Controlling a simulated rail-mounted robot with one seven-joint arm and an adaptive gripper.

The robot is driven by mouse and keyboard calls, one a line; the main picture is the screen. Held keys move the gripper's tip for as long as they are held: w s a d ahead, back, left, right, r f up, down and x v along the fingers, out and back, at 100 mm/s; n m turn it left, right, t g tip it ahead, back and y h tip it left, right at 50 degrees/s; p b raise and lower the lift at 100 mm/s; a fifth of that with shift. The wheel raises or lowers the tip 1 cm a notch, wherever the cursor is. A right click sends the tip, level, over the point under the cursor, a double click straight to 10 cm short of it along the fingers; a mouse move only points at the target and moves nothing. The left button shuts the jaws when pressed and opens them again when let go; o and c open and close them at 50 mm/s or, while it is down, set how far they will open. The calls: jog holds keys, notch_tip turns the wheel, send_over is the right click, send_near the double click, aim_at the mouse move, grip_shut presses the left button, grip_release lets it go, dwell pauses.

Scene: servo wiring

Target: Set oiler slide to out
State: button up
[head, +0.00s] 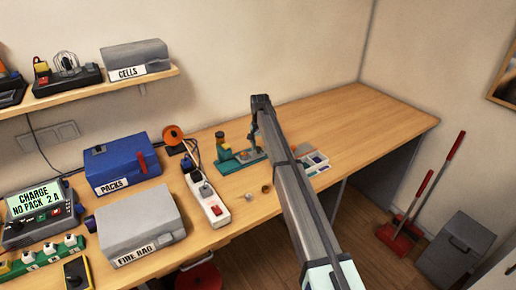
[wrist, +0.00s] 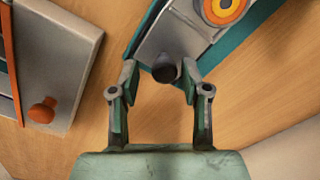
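In the wrist view, a grey slide-like plate (wrist: 178,35) on a teal base (wrist: 240,43) has a dark round knob (wrist: 165,72) at its near end and an orange-yellow disc (wrist: 224,8) at the top edge. I take this to be the oiler slide; no label shows. My gripper (wrist: 160,84) is open, its fingertips on either side of the knob with small gaps visible. In the head view, a teal device (head: 228,165) stands on the bench beside my arm's end. My arm hides part of it and most of my gripper.
In the wrist view, a grey panel (wrist: 65,55) with an orange knob (wrist: 43,110) lies left. On the bench are a white power strip (head: 214,207), a grey fire bag box (head: 140,222), a blue packs box (head: 120,162) and a compartment tray (head: 316,160). The bench's far right is clear.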

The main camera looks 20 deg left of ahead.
jog(key=shift+a+r, duration=0.1)
jog(key=shift+r, duration=0.05)
notch_tip(320, 180, up, 12)
dwell(0.7)
